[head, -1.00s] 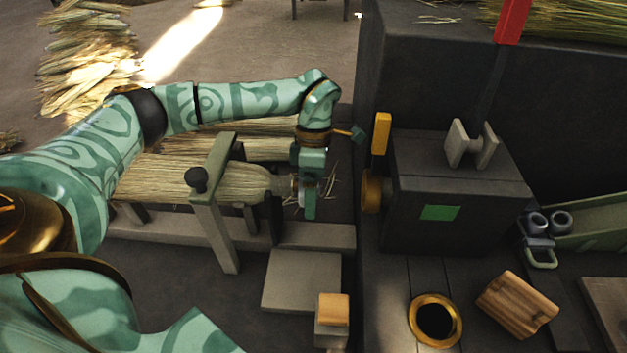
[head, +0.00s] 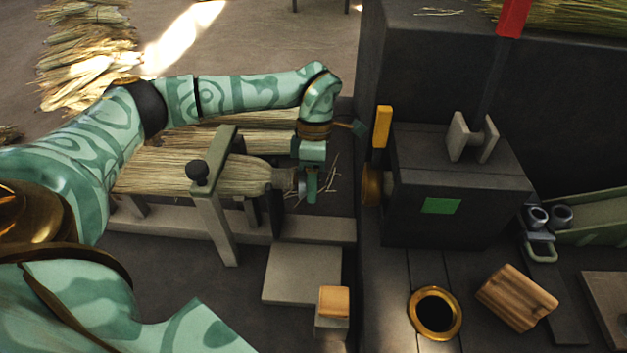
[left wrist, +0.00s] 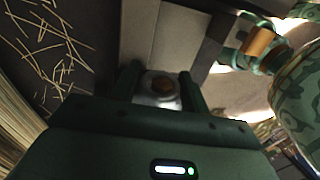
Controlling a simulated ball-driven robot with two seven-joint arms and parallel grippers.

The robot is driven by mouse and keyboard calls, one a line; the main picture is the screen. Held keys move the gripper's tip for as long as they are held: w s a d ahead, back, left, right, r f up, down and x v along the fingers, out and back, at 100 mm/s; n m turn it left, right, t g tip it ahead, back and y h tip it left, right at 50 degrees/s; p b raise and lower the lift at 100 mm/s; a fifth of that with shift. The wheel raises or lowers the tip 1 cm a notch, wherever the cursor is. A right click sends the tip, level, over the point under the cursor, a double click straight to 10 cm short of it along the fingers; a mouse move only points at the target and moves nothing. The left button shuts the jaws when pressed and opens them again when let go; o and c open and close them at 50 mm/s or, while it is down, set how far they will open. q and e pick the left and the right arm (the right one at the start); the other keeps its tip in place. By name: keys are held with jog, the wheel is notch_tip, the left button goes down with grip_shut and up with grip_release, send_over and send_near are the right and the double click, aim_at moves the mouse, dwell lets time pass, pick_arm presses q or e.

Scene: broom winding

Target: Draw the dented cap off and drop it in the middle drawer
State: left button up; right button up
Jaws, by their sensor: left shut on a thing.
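The straw broom (head: 200,172) lies in a grey clamp frame (head: 213,205) with a dark knob. A greyish metal cap (head: 301,184) sits at its right end. My left gripper (head: 310,186) is at that end with its fingers down, shut on the cap. In the left wrist view, the pale metal cap (left wrist: 162,88) with a brown round centre lies between the two green fingers (left wrist: 161,88). A dent cannot be made out. Whether the cap still touches the broom end is hard to tell. No drawer can be made out. My right gripper is out of view.
A dark machine box (head: 455,195) with a green patch stands right of my left gripper, with a gap between. A tan-topped post (head: 333,300) stands in front.

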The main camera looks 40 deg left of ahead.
pick_arm(q)
jog(key=shift+w+d, duration=0.55)
jog(key=shift+d, duration=0.4)
jog(key=shift+w+d, duration=0.55)
jog(key=shift+d, duration=0.35)
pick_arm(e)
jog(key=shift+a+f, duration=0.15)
